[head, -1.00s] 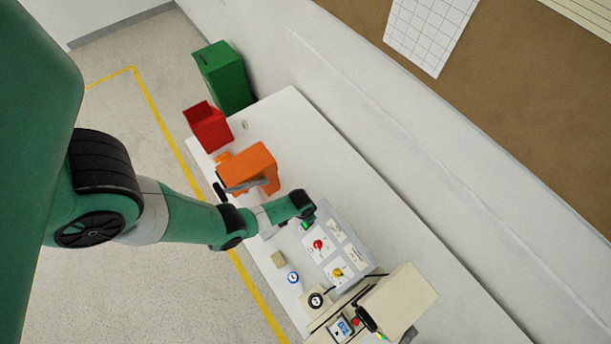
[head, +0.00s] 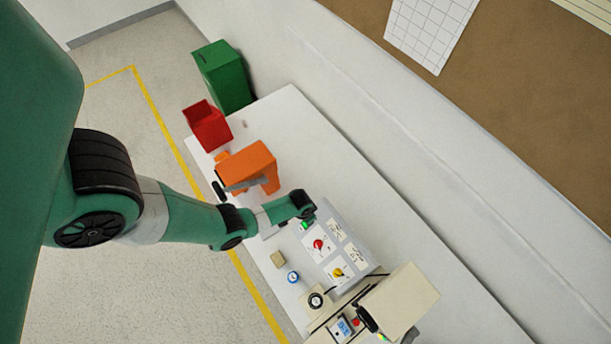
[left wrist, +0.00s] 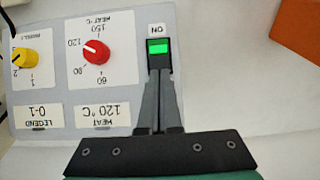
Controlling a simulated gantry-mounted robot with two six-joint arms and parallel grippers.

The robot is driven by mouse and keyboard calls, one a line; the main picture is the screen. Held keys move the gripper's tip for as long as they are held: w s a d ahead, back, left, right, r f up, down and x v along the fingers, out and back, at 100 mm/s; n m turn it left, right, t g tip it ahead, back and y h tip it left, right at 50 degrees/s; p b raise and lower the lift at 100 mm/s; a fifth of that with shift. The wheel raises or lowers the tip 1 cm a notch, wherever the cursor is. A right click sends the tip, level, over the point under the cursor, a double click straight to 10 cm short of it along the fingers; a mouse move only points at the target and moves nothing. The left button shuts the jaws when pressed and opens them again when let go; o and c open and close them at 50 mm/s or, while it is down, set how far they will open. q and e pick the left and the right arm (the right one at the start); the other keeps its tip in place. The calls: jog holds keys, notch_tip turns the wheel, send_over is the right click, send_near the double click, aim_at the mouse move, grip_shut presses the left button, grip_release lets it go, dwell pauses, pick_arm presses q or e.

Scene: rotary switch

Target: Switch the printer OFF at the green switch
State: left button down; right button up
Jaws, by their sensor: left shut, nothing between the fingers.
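The green switch (left wrist: 158,48) is a lit green rocker in a black frame on a grey panel (left wrist: 55,90). A label reading ON, upside down in the left wrist view, sits beside it. My left gripper (left wrist: 158,78) is shut and empty. Its fingertips are at the switch's near edge in that view; I cannot tell whether they touch it. In the head view the switch (head: 304,225) shows small and green beside the end of my left arm, and the fingers are hard to make out. My right gripper is not in view.
The panel also carries a red heat knob (left wrist: 96,52) and a yellow knob (left wrist: 25,58). An orange machine (head: 249,165) stands close to my left arm. A beige device (head: 398,302) stands at the panel's other end. The white table (head: 350,190) is clear toward the wall.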

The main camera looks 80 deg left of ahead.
pick_arm(q)
jog(key=shift+f+b, duration=0.45)
jog(key=shift+f, duration=0.1)
dwell(0.5)
